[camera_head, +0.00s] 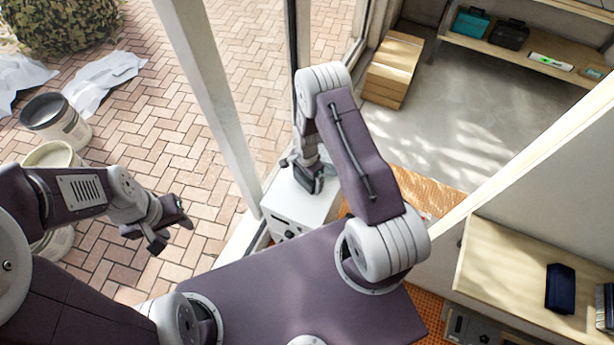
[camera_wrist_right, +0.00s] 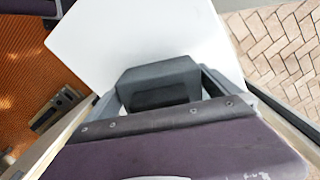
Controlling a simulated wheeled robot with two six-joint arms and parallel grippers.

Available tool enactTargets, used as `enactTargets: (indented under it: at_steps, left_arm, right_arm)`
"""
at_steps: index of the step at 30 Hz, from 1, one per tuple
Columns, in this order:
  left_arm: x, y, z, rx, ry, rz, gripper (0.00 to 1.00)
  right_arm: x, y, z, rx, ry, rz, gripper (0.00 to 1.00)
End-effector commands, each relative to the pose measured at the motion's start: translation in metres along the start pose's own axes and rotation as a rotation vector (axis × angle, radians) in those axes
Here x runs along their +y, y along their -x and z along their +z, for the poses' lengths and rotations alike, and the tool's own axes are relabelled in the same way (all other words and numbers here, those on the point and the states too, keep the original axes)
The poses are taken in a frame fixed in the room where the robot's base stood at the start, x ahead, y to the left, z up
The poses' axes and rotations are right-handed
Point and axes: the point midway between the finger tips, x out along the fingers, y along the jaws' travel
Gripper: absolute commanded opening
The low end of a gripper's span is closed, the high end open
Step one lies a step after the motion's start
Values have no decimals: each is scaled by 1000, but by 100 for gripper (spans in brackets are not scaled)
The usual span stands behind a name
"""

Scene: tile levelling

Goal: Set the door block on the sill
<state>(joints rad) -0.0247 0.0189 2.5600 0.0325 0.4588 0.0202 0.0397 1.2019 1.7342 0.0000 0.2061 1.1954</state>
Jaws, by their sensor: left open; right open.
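The sill (camera_head: 240,240) shows as a pale strip at the foot of the door frame, between the brick paving and the indoor floor. I cannot make out the door block for certain in either view. My right gripper (camera_head: 303,172) is open, pointing down over the top of a white box (camera_head: 294,205) beside the sill. In the right wrist view the white top (camera_wrist_right: 160,35) fills the middle behind a dark grey finger (camera_wrist_right: 160,85) of this gripper; what lies below it is hidden. My left gripper (camera_head: 170,226) is open and empty, over the paving at the left.
Upright door frame posts (camera_head: 210,100) stand between my arms. Several buckets (camera_head: 55,118) are at the left. A wooden box (camera_head: 393,68) stands indoors at the back. A wooden bench (camera_head: 510,270) with a dark blue case (camera_head: 560,288) is at the right. Orange matting (camera_head: 430,192) lies past the white box.

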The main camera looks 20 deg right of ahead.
Motion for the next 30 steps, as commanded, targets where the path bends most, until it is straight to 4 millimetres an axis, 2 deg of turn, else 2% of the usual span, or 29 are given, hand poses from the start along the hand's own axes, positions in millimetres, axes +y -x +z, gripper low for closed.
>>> enactTargets:
  at_steps: [5, 6, 12, 15, 24, 30]
  left_arm:
    - [0, 0, 0, 0, 0, 0, 42]
    - [0, 0, 0, 0, 0, 0, 42]
    - [0, 0, 0, 0, 0, 0, 42]
    - [0, 0, 0, 0, 0, 0, 42]
    - [0, -1, 0, 0, 0, 0, 42]
    - [0, -6, 1, 0, 0, 0, 42]
  right_arm:
    - [0, -1, 0, 0, 0, -1, 100]
    - [0, -1, 0, 0, 0, -1, 97]
    - [0, 0, 0, 0, 0, -1, 42]
    - [-1, 0, 0, 1, 0, -2, 18]
    - [-1, 4, 0, 1, 0, -3, 18]
    - [-2, 31, -1, 2, 0, -6, 18]
